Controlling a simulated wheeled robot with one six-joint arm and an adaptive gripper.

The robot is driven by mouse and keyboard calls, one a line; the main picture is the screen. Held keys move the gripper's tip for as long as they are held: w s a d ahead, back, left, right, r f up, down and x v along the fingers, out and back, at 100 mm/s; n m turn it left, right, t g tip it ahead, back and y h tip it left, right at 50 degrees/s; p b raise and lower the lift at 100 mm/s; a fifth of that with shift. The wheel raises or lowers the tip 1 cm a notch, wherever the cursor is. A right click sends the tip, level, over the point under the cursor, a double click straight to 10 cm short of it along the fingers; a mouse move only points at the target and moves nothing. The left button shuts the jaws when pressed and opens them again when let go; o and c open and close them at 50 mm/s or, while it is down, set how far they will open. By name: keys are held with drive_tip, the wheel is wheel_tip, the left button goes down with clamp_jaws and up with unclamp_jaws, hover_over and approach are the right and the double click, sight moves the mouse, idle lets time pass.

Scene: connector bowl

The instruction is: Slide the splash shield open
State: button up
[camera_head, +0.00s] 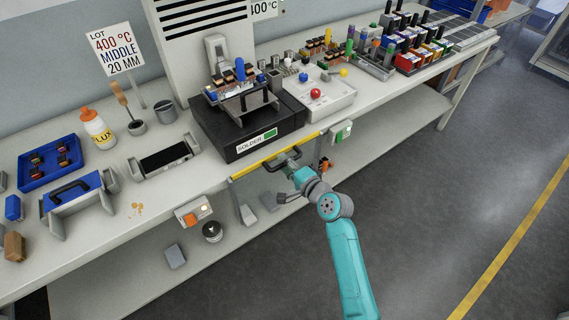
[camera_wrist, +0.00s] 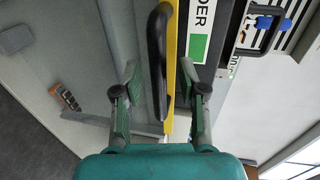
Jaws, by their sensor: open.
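The splash shield shows as a yellow bar (camera_head: 262,160) with a black handle (camera_head: 283,161) along the bench front, below the black solder unit (camera_head: 250,142). In the wrist view the yellow bar (camera_wrist: 170,45) runs upright in the picture, with the black handle (camera_wrist: 157,50) beside it. My gripper (camera_head: 290,172) is at the handle. In the wrist view its two fingers (camera_wrist: 158,72) are spread, one on each side of the handle and bar, with gaps visible. Whether either finger touches the handle, I cannot tell.
A grey control box with a red button (camera_head: 315,93) stands right of the solder unit. A small green-and-white box (camera_head: 342,131) sits at the bar's right end. A switch box (camera_head: 193,212) is on the bench front. A lower shelf (camera_head: 150,262) runs beneath; the right floor is clear.

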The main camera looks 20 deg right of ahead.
drive_tip(key=v, duration=1.1)
drive_tip(key=shift+s+f, duration=0.1)
drive_tip(key=shift+s, duration=0.1)
drive_tip(key=s+a+f+n+h, duration=0.15)
drive_tip(key=s+f, duration=0.25)
drive_tip(key=s, duration=0.7)
drive_tip(key=s+f+n+h, duration=0.3)
drive_tip(key=s, duration=0.8)
drive_tip(key=s+r+n, duration=0.5)
drive_tip(key=s, duration=0.5)
drive_tip(key=s+a+r+n, duration=0.1)
drive_tip(key=s+r+n, duration=0.4)
drive_tip(key=s, duration=0.5)
drive_tip(key=shift+a+r, duration=0.2)
drive_tip(key=shift+r, duration=0.05)
